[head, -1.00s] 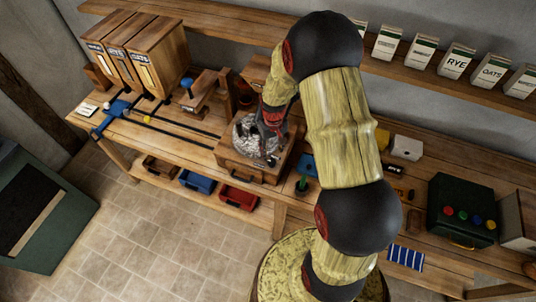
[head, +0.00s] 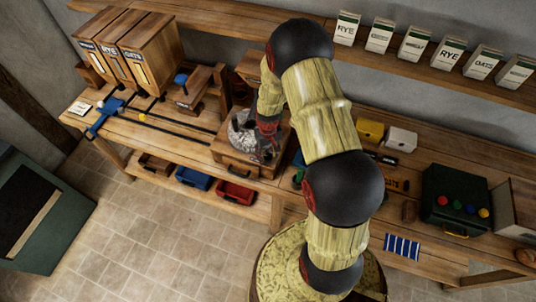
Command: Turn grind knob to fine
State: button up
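The mill is a wooden box (head: 228,156) on the bench with a round grey stone (head: 238,137) on top. My gripper (head: 268,152) is small and dark in the head view, over the right part of the mill top. Its fingers blend with the stone and the dark parts there, so I cannot tell whether it is open or shut, or whether it touches anything. I cannot make out the grind knob; it may be hidden by my gripper or arm.
Wooden bins labelled RYE and OATS (head: 115,57) stand at the bench's left end. A blue sliding piece (head: 106,112) sits by dark rails. Red (head: 236,192) and blue (head: 192,178) trays lie on the lower shelf. A dark green box with coloured buttons (head: 455,205) stands right.

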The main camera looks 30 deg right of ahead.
jog(key=c, duration=1)
jog(key=shift+m, duration=0.3)
jog(key=m+b, duration=0.2)
jog(key=m, duration=0.1)
jog(key=shift+f, duration=0.1)
jog(key=m+b, duration=0.2)
jog(key=m, duration=0.3)
jog(key=m+b, duration=0.2)
jog(key=m, duration=0.3)
jog(key=shift+m+b, duration=0.55)
jog(key=shift+m, duration=1.55)
